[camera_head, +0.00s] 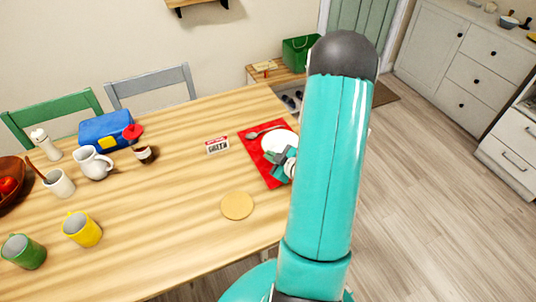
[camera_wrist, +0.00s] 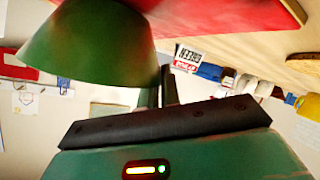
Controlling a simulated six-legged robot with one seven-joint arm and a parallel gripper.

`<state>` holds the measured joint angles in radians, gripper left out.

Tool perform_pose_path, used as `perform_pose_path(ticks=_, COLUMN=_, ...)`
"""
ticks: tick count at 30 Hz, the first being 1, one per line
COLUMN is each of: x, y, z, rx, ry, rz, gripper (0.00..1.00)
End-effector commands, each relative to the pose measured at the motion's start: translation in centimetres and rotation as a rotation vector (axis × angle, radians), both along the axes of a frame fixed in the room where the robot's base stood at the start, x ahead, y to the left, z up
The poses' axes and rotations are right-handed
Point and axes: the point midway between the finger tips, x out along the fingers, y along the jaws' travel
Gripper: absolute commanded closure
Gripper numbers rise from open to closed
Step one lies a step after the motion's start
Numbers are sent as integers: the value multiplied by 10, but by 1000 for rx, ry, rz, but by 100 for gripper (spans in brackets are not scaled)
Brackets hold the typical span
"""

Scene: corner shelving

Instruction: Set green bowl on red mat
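The red mat (camera_head: 252,141) lies on the table's right part, and its red surface (camera_wrist: 215,10) fills the top of the wrist view, which is upside down. The green bowl (camera_wrist: 88,45) shows its green outer side there, upright with its base towards the mat. A round pale shape (camera_head: 280,142) on the mat in the head view appears to be the bowl's inside. My gripper (camera_head: 286,160) is at the bowl's near rim. A dark finger (camera_wrist: 168,86) shows beside the rim. Whether the fingers are closed on the rim, or the base touches the mat, I cannot tell.
A spoon (camera_head: 263,131) lies on the mat. A sign (camera_head: 217,145) and round coaster (camera_head: 237,206) are to its left. A white jug (camera_head: 93,163), yellow mug (camera_head: 82,229) and green mug (camera_head: 23,251) stand farther left. My arm hides the table's right edge.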

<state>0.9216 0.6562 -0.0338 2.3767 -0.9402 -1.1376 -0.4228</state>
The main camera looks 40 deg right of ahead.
Motion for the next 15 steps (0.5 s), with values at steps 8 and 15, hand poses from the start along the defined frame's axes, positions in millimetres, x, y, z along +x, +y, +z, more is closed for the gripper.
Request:
perform_pose_path(ticks=8, x=-5, y=-2, z=-3, rx=-1, ry=-2, rz=-1, gripper=100)
perform_pose_path(ticks=15, x=-7, y=-2, z=-6, rx=-1, ry=0, rz=-2, gripper=88)
